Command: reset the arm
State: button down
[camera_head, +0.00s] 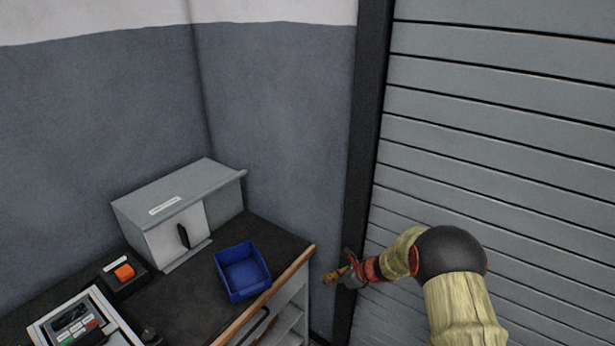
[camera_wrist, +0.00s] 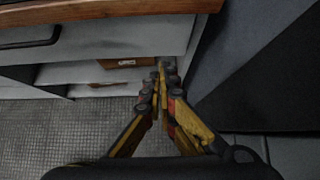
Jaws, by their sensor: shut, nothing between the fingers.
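My gripper (camera_head: 335,274) is at the right of the bench's front corner in the head view, in front of the shutter and apart from the bench. In the wrist view my gripper (camera_wrist: 161,70) shows its yellow and dark fingers with the tips together, shut and empty. Beyond the tips are the bench's open shelves and the floor. My arm is bent, with its dark round joint at the lower right of the head view.
The bench (camera_head: 190,305) has a wooden front edge. A slatted shutter (camera_head: 500,130) stands at right. A small box (camera_wrist: 122,62) sits on a shelf.

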jog(key=s+r+n+g, duration=0.2)
jog(key=s+n+g, duration=0.3)
jog(key=s+n, duration=0.8)
jog(key=s+d+r+n+t+h, duration=0.1)
jog(key=s+d+r+n+h, duration=0.1)
jog(key=s+r, duration=0.8)
jog(key=s+d+r+n+t+h, duration=0.2)
jog(key=s+r+n, duration=0.4)
jog(key=s+r, duration=0.4)
jog(key=s+d+r+n+t+h, duration=0.2)
jog(key=s+d+r+n+h, duration=0.1)
jog(key=s+r, duration=0.7)
notch_tip(320, 180, up, 2)
jog(key=shift+s+d+r+n, duration=0.1)
jog(key=shift+s+d+n, duration=0.3)
jog(key=shift+d+n, duration=0.4)
